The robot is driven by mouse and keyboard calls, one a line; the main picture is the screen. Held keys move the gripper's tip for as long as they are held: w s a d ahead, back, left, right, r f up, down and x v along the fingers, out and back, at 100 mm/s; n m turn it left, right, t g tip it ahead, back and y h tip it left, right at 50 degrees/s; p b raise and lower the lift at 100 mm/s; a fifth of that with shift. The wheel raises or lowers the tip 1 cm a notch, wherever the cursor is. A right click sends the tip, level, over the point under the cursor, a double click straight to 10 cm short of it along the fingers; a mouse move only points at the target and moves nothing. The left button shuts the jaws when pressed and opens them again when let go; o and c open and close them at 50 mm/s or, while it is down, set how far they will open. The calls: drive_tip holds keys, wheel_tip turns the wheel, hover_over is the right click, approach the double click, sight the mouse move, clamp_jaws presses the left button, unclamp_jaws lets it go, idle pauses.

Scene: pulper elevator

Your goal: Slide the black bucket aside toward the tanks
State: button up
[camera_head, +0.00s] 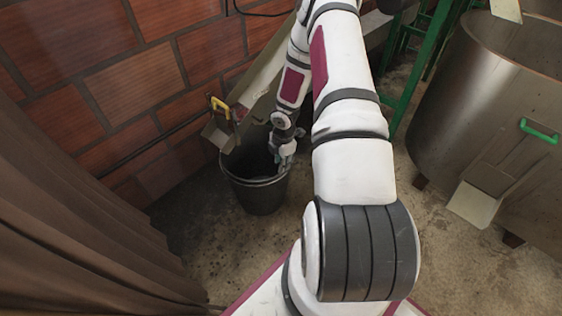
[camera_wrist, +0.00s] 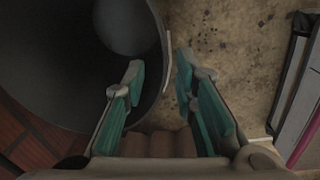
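The black bucket (camera_head: 258,196) stands upright on the concrete floor by the brick wall, under the lower end of a sloping chute. My gripper (camera_head: 285,158) is at the right side of its rim, pointing down. In the wrist view the bucket (camera_wrist: 60,60) fills the left side. My gripper (camera_wrist: 160,62) is open there, its teal-padded fingers on either side of the rim: the left over the bucket, the right over the floor. I see a gap between the fingers. A large steel tank (camera_head: 490,105) stands at the right.
The chute (camera_head: 262,80) carries a yellow clamp (camera_head: 219,105) at its low end. A brown curtain (camera_head: 75,205) hangs at the left. A green metal frame (camera_head: 408,75) stands behind my arm. Bare floor (camera_head: 440,235) lies before the tank; my arm hides part of the floor between.

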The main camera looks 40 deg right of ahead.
sight(279, 184)
drive_tip(key=shift+f, duration=0.1)
drive_tip(key=f+b, duration=0.1)
drive_tip(key=f, duration=0.3)
drive_tip(key=f+b, duration=0.2)
drive_tip(key=f, duration=0.3)
drive_tip(key=w+f+b, duration=0.1)
drive_tip(key=f+b, duration=0.1)
drive_tip(key=f, duration=0.2)
drive_tip(key=shift+d+f, duration=0.1)
drive_tip(key=shift+f, duration=0.2)
clamp_jaws()
